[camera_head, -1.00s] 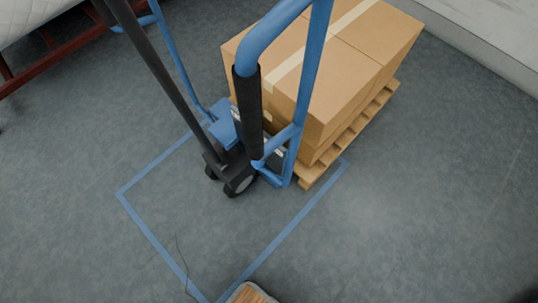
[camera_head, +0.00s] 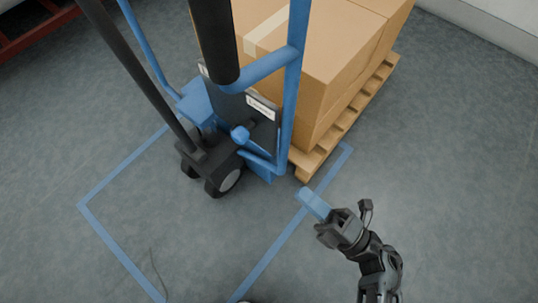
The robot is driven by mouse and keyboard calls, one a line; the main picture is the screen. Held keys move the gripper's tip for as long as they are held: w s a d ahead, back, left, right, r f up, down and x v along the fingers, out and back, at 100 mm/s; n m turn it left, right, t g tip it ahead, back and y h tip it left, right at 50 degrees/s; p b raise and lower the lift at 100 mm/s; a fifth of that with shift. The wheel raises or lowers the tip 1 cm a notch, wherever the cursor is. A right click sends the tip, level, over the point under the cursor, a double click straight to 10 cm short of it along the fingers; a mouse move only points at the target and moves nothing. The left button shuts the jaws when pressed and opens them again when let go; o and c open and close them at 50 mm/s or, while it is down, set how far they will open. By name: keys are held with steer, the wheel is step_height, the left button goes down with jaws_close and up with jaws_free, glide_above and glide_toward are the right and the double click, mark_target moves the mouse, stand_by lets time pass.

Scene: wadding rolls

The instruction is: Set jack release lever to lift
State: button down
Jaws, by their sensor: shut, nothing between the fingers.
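The blue pallet jack (camera_head: 292,90) stands on the grey floor, with a long black handle pole (camera_head: 135,70) leaning on its left side. A short blue lever with a rounded knob (camera_head: 241,134) sits low on the jack, beside a dark panel with a white label (camera_head: 262,108); it looks like the release lever. I cannot read its setting. My gripper (camera_head: 312,203) is at the lower right, apart from the jack and to the right of and below the knob. Its light blue fingers are shut and empty, pointing up and left.
Cardboard boxes (camera_head: 325,50) sit on a wooden pallet (camera_head: 345,120) behind and right of the jack. Blue tape (camera_head: 110,245) outlines an area on the floor. A black-gripped blue bar (camera_head: 213,40) rises in front. Floor at the right is clear.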

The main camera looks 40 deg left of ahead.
steer(key=shift+a, duration=0.1)
steer(key=b, duration=0.2)
glide_toward(238, 134)
steer(key=a, duration=0.3)
steer(key=w+a, duration=0.1)
steer(key=a, duration=0.1)
steer(key=shift+a+f, duration=0.1)
steer(key=shift+f, duration=0.05)
steer(key=shift+p, duration=0.3)
